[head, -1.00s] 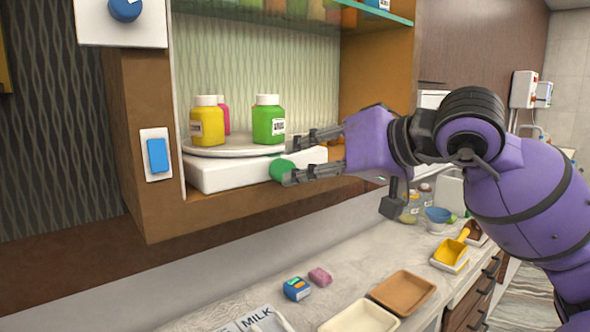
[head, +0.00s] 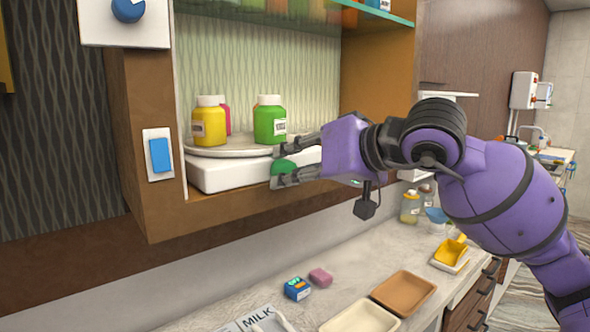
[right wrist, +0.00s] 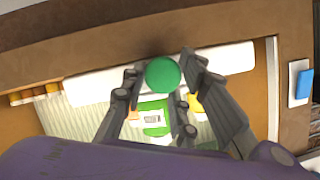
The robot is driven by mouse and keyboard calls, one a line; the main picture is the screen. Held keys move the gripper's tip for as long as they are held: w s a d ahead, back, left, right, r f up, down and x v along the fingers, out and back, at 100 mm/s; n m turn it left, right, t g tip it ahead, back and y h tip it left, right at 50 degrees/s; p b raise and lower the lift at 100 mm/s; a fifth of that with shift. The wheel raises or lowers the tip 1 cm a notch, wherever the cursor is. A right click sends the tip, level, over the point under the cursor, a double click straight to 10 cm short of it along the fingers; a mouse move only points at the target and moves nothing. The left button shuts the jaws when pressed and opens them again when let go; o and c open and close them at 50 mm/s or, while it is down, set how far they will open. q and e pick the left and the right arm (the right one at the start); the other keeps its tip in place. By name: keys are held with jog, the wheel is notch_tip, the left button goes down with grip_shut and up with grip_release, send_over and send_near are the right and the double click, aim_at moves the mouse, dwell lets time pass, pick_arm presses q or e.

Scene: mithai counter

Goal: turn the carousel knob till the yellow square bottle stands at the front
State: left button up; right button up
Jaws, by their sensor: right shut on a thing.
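The yellow square bottle (head: 208,127) with a white cap stands at the left of the round grey carousel plate (head: 236,149), on a white base (head: 228,175) inside the wall niche. A green bottle (head: 269,126) stands at the right of the plate, and a pink bottle (head: 227,115) is partly hidden behind the yellow one. The green round knob (head: 284,168) is at the front of the base. My right gripper (head: 277,168) is shut on the knob, a finger on each side; the right wrist view also shows the knob (right wrist: 163,75) between the fingers. My left gripper is not in view.
A glass shelf (head: 300,12) with more containers is above. The niche's wooden front edge (head: 215,213) runs below the base. On the counter are a brown tray (head: 404,292), a cream tray (head: 360,318), a blue box (head: 297,289) and a pink block (head: 320,277).

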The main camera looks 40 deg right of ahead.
jog(key=shift+n+h+b, duration=0.6)
jog(key=shift+n+h, duration=0.2)
jog(key=shift+n, duration=0.1)
jog(key=o, duration=1)
jog(key=shift+d, duration=0.1)
jog(key=shift+c, duration=0.2)
jog(key=shift+d+f, duration=0.1)
jog(key=shift+d, duration=0.1)
jog(key=shift+a, duration=0.1)
